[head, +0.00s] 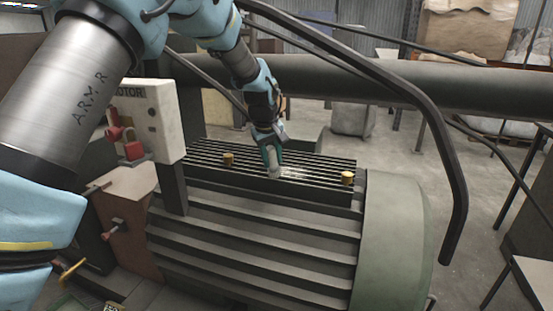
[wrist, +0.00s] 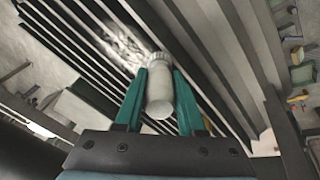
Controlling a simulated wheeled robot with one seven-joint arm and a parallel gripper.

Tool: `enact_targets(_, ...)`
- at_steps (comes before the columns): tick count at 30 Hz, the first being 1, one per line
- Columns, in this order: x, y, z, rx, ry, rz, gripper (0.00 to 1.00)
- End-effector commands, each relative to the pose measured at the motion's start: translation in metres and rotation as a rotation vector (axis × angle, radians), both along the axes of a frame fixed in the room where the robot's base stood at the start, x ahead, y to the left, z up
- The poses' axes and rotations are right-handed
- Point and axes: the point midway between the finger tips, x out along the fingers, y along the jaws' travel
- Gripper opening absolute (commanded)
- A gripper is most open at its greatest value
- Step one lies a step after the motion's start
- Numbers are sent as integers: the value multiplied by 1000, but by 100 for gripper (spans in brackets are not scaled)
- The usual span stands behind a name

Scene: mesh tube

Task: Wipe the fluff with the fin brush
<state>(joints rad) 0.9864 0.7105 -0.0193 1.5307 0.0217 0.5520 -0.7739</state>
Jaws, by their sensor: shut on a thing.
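My gripper (head: 270,148) points down over the top fins of the large motor. Its two teal fingers (wrist: 158,82) are shut on the fin brush (wrist: 159,94), a pale grey-white cylinder with a ribbed collar. The brush also shows in the head view (head: 273,169), with its lower end at the fins. The fluff (head: 294,174) is a whitish patch on the fins just right of the brush. In the wrist view the fluff (wrist: 125,45) lies across the slots, just beyond the brush tip. Whether the brush touches it I cannot tell.
Two brass knobs, left (head: 228,159) and right (head: 347,178), stand up at either end of the finned top (head: 320,190). A motor switch box (head: 147,118) with red parts is at the left. A thick pipe (head: 400,88) and a bent dark rail (head: 440,150) pass behind and right.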

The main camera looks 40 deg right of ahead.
Motion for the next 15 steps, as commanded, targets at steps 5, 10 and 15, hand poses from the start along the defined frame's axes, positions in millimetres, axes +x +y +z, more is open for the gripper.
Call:
enact_targets(5, 6, -9, 1, -1, 0, 0, 0)
enact_targets(10, 14, -21, 1, 0, 0, 0, 0)
enact_targets(15, 20, -31, 0, -1, 0, 0, 0)
